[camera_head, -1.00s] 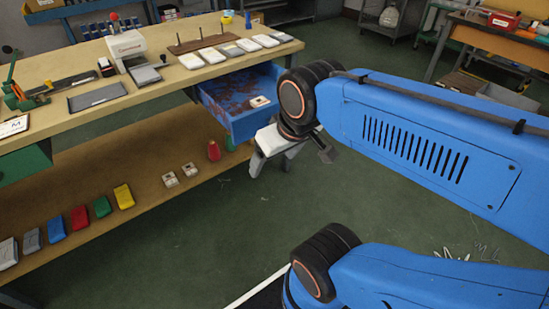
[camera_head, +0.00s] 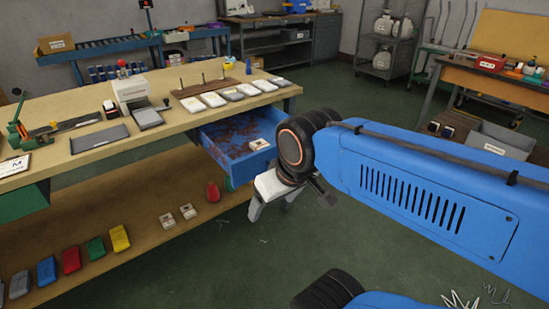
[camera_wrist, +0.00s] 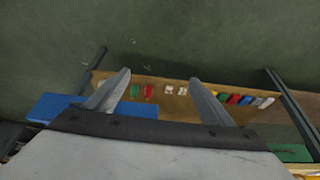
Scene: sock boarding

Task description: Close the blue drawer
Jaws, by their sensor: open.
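The blue drawer (camera_head: 240,137) stands pulled out from under the right end of the wooden workbench in the head view. A small white labelled item (camera_head: 260,145) lies at its front edge, and its inside looks stained brown. My gripper (camera_head: 268,208) points down just in front of and to the right of the drawer, with its fingers apart and empty. In the wrist view my gripper (camera_wrist: 160,88) shows two spread grey fingers, with a blue surface (camera_wrist: 60,106), likely the drawer, beside the left finger. I cannot tell whether they touch.
The workbench (camera_head: 95,155) carries trays, a white device and several white packs. Its lower shelf (camera_head: 150,240) holds several coloured packs, two white items and a red object (camera_head: 213,192). Green floor (camera_head: 210,285) is clear in front. A grey bin (camera_head: 495,140) stands at the right.

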